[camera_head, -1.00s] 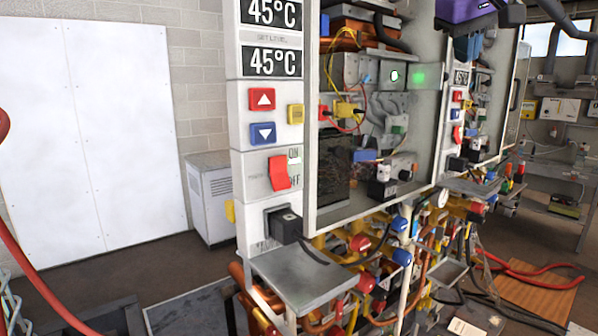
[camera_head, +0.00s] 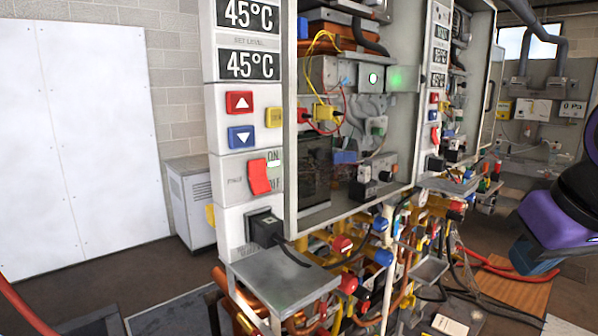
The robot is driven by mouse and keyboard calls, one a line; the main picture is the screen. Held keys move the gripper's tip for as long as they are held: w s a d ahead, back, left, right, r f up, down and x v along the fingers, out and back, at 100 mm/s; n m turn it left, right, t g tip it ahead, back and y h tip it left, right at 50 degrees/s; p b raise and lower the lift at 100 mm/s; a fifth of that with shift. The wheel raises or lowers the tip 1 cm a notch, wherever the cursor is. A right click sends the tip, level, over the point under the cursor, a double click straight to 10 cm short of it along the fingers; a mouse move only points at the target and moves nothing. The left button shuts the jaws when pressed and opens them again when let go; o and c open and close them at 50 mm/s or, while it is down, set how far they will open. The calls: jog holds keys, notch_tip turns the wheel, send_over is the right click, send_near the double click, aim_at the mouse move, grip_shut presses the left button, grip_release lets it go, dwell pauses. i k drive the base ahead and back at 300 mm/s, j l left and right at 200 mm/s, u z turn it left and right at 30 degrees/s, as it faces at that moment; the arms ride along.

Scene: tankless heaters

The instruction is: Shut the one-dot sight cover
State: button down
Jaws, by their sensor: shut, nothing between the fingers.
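A small round lit sight port (camera_head: 372,78) shows white in the grey housing inside the near heater, next to a green glow (camera_head: 398,78). I cannot make out a one-dot mark or a separate cover flap at this size, nor whether one stands open. My gripper (camera_head: 536,258) is the blue end below my purple wrist at the right edge. It is shut and empty, low and well to the right of the near heater, touching nothing that I can see.
The near heater's control panel has a red rocker switch (camera_head: 259,177) and a black plug (camera_head: 264,229). A metal shelf (camera_head: 283,280) juts out below. Pipes and coloured valves crowd underneath. A second heater (camera_head: 455,95) stands behind. Red hoses (camera_head: 500,272) lie on the floor.

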aim_at(406, 78)
jog(key=l+u, duration=0.1)
jog(key=u, duration=0.7)
jog(key=l+u, duration=0.4)
jog(key=l, duration=0.2)
jog(key=l+u, duration=0.4)
jog(key=l, duration=0.2)
jog(key=k+l+u, duration=0.2)
jog(key=l+u, duration=0.15)
jog(key=l, duration=0.2)
jog(key=k+l, duration=0.1)
jog(key=l, duration=0.3)
jog(key=k+l, duration=0.15)
jog(key=l, duration=0.2)
jog(key=k+l+u, duration=0.1)
jog(key=l, duration=0.3)
jog(key=k+l, duration=0.15)
jog(key=l, duration=0.2)
jog(key=k+l, duration=0.15)
jog(key=l, duration=0.2)
jog(key=k+l+u, duration=0.1)
jog(key=l, duration=0.3)
jog(key=k+l, duration=0.2)
jog(key=l, duration=0.15)
